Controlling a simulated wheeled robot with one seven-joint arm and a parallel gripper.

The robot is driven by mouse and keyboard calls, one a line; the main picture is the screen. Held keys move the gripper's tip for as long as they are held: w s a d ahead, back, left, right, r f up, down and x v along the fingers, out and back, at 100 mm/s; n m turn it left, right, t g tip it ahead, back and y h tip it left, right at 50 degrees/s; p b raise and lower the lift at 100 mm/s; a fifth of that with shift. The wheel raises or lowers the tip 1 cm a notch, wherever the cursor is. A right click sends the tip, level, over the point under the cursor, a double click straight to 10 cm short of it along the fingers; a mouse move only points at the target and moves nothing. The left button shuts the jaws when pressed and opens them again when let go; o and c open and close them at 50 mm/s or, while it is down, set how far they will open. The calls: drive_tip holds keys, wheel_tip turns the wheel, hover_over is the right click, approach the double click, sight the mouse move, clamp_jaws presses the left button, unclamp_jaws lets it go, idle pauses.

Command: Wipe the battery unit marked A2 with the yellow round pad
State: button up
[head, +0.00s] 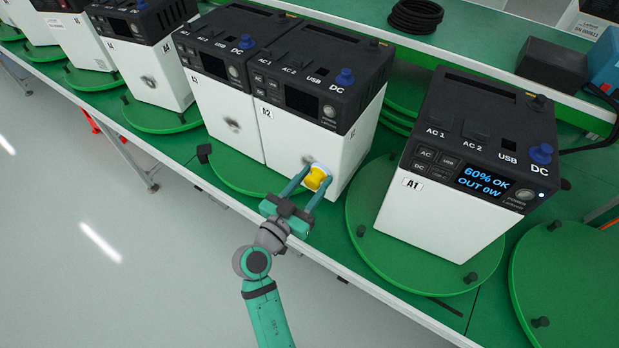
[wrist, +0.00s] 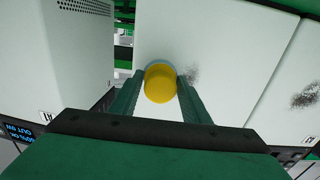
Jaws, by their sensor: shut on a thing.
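The battery unit marked A2 (head: 290,147) stands on a green turntable in the middle of the head view, white below with a black top. Its white front face fills the middle of the wrist view (wrist: 225,45). My gripper (head: 306,190) is shut on the yellow round pad (head: 317,178), at the lower right of that face. In the wrist view the pad (wrist: 160,85) sits between the fingers, with a pale blue rim against or very near the white face; contact is hard to tell. A dark smudge (wrist: 192,76) shows just right of the pad.
Unit A1 (head: 440,218), with a lit screen, stands on its own turntable to the right. Another unit (head: 222,115) with a dark smudge stands close against A2's left side. A black box (head: 551,65) and coiled cable (head: 415,15) lie on the back shelf. The floor in front is clear.

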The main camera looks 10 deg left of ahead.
sight(300, 158)
drive_tip(key=shift+w+a+r, duration=0.1)
drive_tip(key=shift+w+a, duration=0.35)
drive_tip(key=shift+a, duration=0.65)
drive_tip(key=shift+w+a+f, duration=0.1)
drive_tip(key=shift+w+a, duration=0.3)
drive_tip(key=shift+a, duration=0.65)
drive_tip(key=shift+w+a+r, duration=0.1)
drive_tip(key=shift+w+a, duration=0.35)
drive_tip(key=shift+a, duration=0.65)
drive_tip(key=shift+s, duration=0.1)
drive_tip(key=shift+v, duration=2.95)
drive_tip(key=shift+s, duration=0.15)
drive_tip(key=v, duration=0.2)
drive_tip(key=shift+s+a, duration=0.15)
drive_tip(key=shift+s, duration=0.15)
